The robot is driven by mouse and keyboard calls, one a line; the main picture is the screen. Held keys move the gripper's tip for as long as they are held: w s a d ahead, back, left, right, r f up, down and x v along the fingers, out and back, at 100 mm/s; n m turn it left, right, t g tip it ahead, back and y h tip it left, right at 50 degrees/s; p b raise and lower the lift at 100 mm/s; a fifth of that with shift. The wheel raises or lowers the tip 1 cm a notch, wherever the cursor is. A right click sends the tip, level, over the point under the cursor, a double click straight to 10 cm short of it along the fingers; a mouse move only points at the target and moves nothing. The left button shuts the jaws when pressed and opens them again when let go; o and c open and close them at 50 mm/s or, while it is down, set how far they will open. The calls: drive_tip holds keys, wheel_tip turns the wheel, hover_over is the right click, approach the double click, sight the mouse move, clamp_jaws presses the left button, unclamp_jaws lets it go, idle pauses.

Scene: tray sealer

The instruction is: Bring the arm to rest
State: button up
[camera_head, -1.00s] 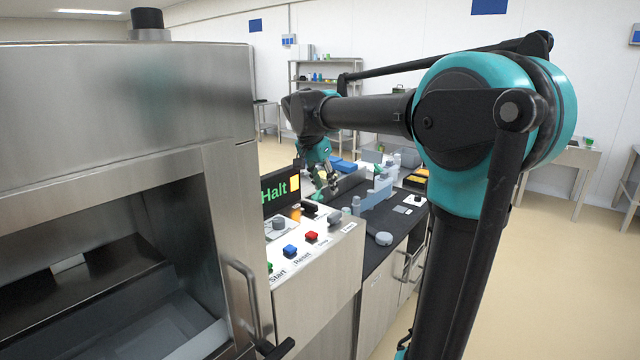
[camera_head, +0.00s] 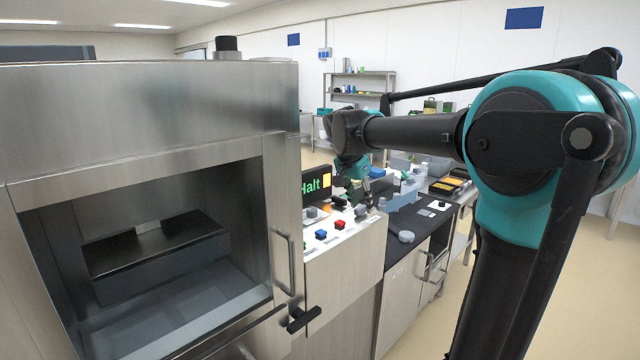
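My arm, teal and black, reaches from the right side of the picture across to the middle, over the dark counter (camera_head: 408,262). My gripper (camera_head: 357,200) hangs small at the arm's far end, beside the display and above the far part of the control panel. Its fingers are too small and too mixed with the things behind to tell whether they are open or shut, or whether they hold anything.
The steel tray sealer (camera_head: 150,110) fills the left, its chamber open to view. Its control panel (camera_head: 330,240) has blue and red buttons. The display (camera_head: 316,187) reads "Halt". Bottles and boxes stand on the counter behind. Floor (camera_head: 590,280) is clear at the right.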

drive_tip(key=s+d+f+n+y, duration=0.1)
drive_tip(key=s+d+f+n, duration=0.2)
drive_tip(key=s+f, duration=0.9)
drive_tip(key=s+d+f+n+t+y, duration=0.1)
drive_tip(key=s+d+f+n, duration=0.3)
drive_tip(key=s+f, duration=0.8)
wheel_tip(320, 180, down, 2)
drive_tip(key=shift+s+d+f+n+y, duration=0.15)
drive_tip(key=shift+s+n+y, duration=0.25)
drive_tip(key=shift+n, duration=0.5)
drive_tip(key=shift+w, duration=0.15)
